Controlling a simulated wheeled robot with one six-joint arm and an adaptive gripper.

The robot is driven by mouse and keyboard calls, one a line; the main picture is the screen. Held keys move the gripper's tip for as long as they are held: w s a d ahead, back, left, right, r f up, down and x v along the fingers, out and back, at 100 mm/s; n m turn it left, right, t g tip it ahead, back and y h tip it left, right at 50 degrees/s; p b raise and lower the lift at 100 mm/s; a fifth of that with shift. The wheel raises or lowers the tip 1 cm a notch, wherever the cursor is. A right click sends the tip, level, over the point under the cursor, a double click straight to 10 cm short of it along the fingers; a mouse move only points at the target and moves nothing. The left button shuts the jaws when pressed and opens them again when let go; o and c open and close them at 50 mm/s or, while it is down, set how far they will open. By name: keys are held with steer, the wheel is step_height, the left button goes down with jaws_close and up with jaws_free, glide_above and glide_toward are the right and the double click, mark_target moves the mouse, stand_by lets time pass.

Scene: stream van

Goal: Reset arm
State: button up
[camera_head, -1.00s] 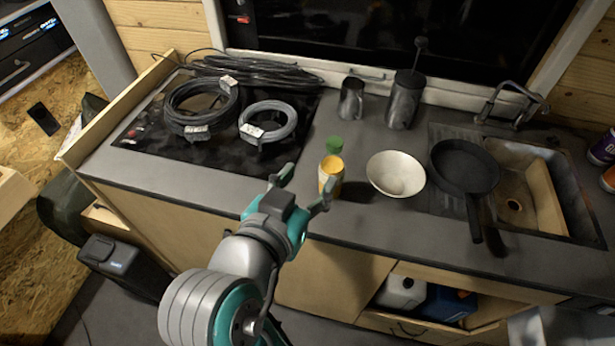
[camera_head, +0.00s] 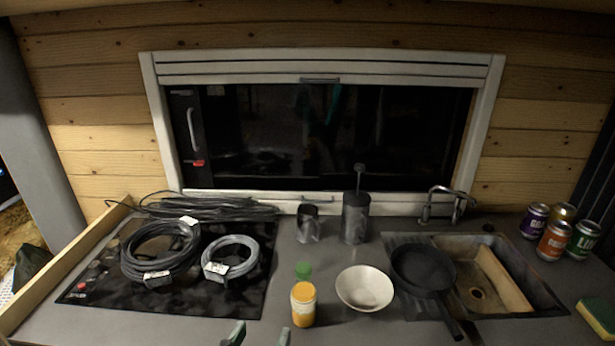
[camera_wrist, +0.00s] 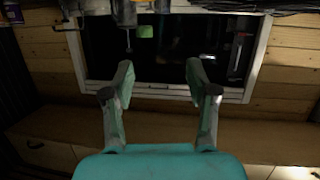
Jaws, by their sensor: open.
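My gripper (camera_head: 260,336) shows only as two fingertips at the bottom edge of the head view, in front of the counter and left of the yellow jar (camera_head: 303,304). In the wrist view my gripper (camera_wrist: 160,74) is open, its two fingers well apart with nothing between them. The wrist picture looks upside down, with the window behind the fingers and counter items along the top edge. The rest of my arm is out of the head view.
On the counter stand a small green item (camera_head: 303,270), a white bowl (camera_head: 365,288), a black pan (camera_head: 424,268), a metal mug (camera_head: 308,223), a dark canister (camera_head: 355,218) and coiled cables (camera_head: 160,252). Several cans (camera_head: 553,240) stand right of the sink (camera_head: 510,282).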

steer(key=w+d+f+n+y, duration=0.15)
steer(key=d+f+n, duration=0.5)
steer(key=f, duration=0.65)
steer(key=s+d+f+y, duration=0.3)
steer(key=s+d+f, duration=0.4)
steer(key=d+f, duration=0.2)
steer(key=s+d+m+h, duration=0.1)
steer(key=s+d, duration=0.4)
steer(key=s, duration=0.6)
steer(key=s+d+m+h, duration=0.1)
steer(key=s+d+m, duration=0.3)
steer(key=s, duration=0.8)
steer(key=shift+d, duration=0.4)
